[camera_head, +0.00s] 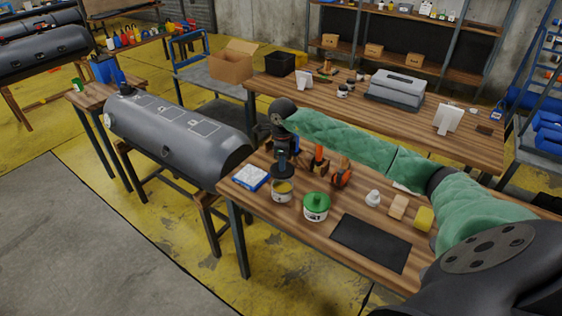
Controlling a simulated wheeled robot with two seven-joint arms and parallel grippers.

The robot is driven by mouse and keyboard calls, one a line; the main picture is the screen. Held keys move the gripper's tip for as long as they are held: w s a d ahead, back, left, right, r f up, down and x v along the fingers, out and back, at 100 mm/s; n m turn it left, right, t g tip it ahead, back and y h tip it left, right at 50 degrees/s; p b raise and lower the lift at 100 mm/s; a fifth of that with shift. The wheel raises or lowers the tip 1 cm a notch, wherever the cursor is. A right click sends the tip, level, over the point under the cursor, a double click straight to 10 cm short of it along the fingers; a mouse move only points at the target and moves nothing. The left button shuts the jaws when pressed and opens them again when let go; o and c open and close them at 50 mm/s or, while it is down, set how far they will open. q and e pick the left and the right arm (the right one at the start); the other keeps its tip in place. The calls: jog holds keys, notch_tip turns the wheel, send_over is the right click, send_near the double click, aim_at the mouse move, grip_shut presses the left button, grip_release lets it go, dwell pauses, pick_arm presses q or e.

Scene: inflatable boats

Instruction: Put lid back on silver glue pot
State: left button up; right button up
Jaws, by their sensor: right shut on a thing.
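The silver glue pot (281,194) stands near the left end of the front workbench, with its top open and yellowish contents visible. My right arm reaches across the bench from the right, and my right gripper (282,157) points down over the pot. It is shut on the dark lid (282,171), which is held level just above the pot's mouth, apparently with a small gap. The fingertips are small and dark here, so the grip's detail is hard to see. My left gripper is out of view.
A green-lidded pot (316,207) stands close to the right. A blue-white packet (251,177) lies left, and orange-handled tools (341,177) stand behind. A black mat (371,243), a white nozzle-like piece (373,198), a wooden block (398,205) and a yellow sponge (424,218) lie right.

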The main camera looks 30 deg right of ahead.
jog(key=shift+w+f, duration=0.15)
jog(key=shift+f, duration=0.25)
jog(key=shift+s+f, duration=0.2)
jog(key=shift+f, duration=0.4)
notch_tip(320, 180, down, 2)
jog(key=shift+w+f+b, duration=0.1)
jog(key=shift+b, duration=0.2)
jog(key=shift+f, duration=0.2)
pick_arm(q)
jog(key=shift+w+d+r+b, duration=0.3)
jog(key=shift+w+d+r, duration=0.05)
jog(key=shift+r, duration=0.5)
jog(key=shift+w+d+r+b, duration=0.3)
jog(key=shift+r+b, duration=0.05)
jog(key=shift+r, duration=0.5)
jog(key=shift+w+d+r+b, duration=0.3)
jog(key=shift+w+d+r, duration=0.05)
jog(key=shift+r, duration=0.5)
pick_arm(e)
jog(key=shift+f, duration=0.9)
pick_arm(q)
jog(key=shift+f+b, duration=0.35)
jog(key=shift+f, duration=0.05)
